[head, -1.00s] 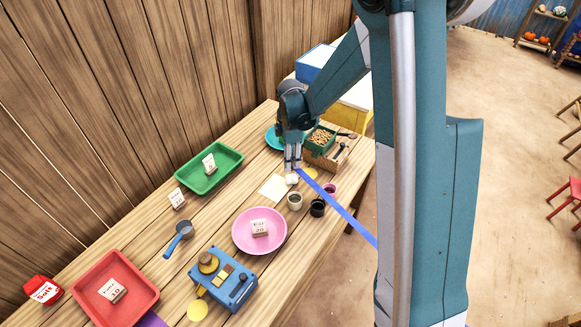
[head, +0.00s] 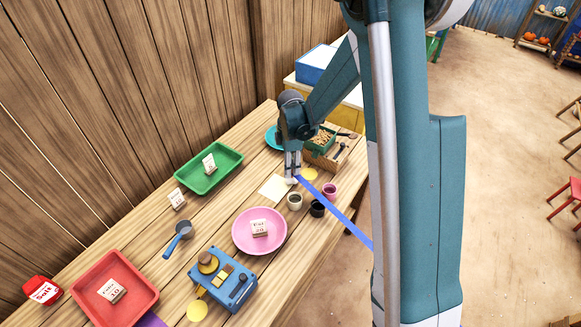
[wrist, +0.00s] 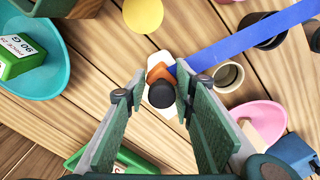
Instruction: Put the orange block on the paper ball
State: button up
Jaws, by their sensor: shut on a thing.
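My gripper (wrist: 163,78) has its fingertips on both sides of the orange block (wrist: 158,73) and is shut on it. In the head view my gripper (head: 292,174) points down, low over the table beside a cream sheet. The paper ball (wrist: 158,59) is the white shape just beyond and below the block in the wrist view. It also shows as a small white patch (head: 291,181) under the fingertips in the head view. A dark round thing (wrist: 162,95) shows between the fingers and partly covers the block. I cannot tell whether block and ball touch.
Close by are the cream sheet (head: 273,188), a tan cup (head: 295,201), a black cup (head: 317,208), a blue strip (head: 336,212) and a yellow disc (head: 309,174). A pink plate (head: 240,238) and a green tray (head: 190,181) stand farther off.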

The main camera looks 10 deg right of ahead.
jog(key=shift+f, duration=0.15)
jog(key=o, duration=0.9)
jog(key=shift+r+p, duration=0.45)
jog(key=shift+r, duration=5.75)
